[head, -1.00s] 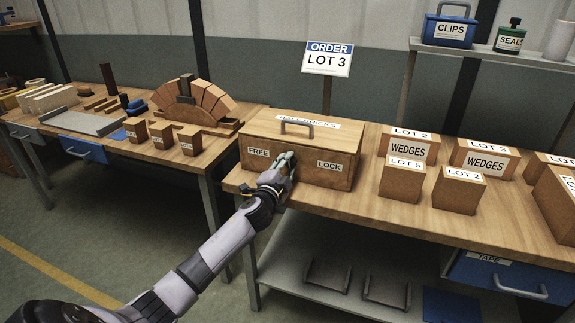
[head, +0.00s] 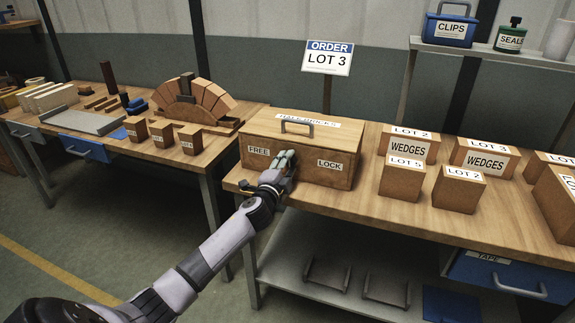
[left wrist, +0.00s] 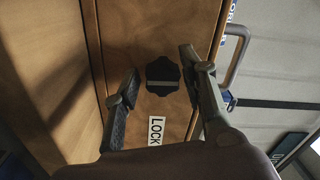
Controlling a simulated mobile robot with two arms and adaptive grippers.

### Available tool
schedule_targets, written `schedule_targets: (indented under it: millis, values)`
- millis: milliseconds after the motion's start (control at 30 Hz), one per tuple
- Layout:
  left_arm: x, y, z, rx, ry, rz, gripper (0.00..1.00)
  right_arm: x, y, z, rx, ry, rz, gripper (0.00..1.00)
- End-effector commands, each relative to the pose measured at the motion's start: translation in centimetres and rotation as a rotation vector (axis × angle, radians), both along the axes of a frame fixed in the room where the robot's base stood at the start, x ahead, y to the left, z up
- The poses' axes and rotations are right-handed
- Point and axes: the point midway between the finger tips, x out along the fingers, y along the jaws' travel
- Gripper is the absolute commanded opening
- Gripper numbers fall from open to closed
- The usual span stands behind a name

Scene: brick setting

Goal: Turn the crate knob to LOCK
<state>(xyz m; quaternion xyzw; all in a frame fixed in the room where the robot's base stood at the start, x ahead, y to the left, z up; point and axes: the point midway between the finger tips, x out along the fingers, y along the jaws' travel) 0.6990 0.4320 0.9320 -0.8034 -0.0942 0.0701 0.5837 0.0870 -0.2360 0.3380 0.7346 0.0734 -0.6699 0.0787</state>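The wooden crate (head: 300,143) stands on the bench, its front labelled FREE (head: 258,151) on the left and LOCK (head: 330,164) on the right. In the left wrist view its dark lobed knob (left wrist: 163,77) shows, with a pale bar running across the picture; the LOCK label (left wrist: 156,130) is below it. My left gripper (head: 284,160) is at the crate front between the two labels and hides the knob in the head view. In the wrist view the left gripper (left wrist: 159,72) is open, one finger on each side of the knob, with visible gaps. My right gripper is out of view.
A handle (head: 297,127) tops the crate. WEDGES boxes (head: 409,147) and lot boxes (head: 403,178) stand to its right. The order sign (head: 328,58) is behind. Left of the crate is another bench with small boxes (head: 162,134) and a brick arch (head: 197,100).

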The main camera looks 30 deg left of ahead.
Motion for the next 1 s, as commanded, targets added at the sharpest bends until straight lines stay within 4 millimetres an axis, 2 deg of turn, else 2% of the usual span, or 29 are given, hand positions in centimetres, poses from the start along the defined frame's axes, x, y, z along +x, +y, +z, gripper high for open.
schedule_targets:
  millis: [133,400,533,667,1000]
  values:
    - [0.0,0.0,0.1,-0.001,-0.001,0.000,0.51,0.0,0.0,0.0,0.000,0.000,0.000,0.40]
    - [0.0,0.0,0.1,-0.001,-0.002,0.001,0.51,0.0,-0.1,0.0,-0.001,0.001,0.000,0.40]
    - [-0.6,-0.1,0.1,0.001,-0.003,0.000,0.51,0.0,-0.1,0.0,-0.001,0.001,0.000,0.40]
    - [-2.5,-0.6,0.1,0.001,-0.001,-0.001,0.51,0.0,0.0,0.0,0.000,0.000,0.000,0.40]
    - [-9.2,-2.2,0.0,-0.001,-0.001,-0.001,0.51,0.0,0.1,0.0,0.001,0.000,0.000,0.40]
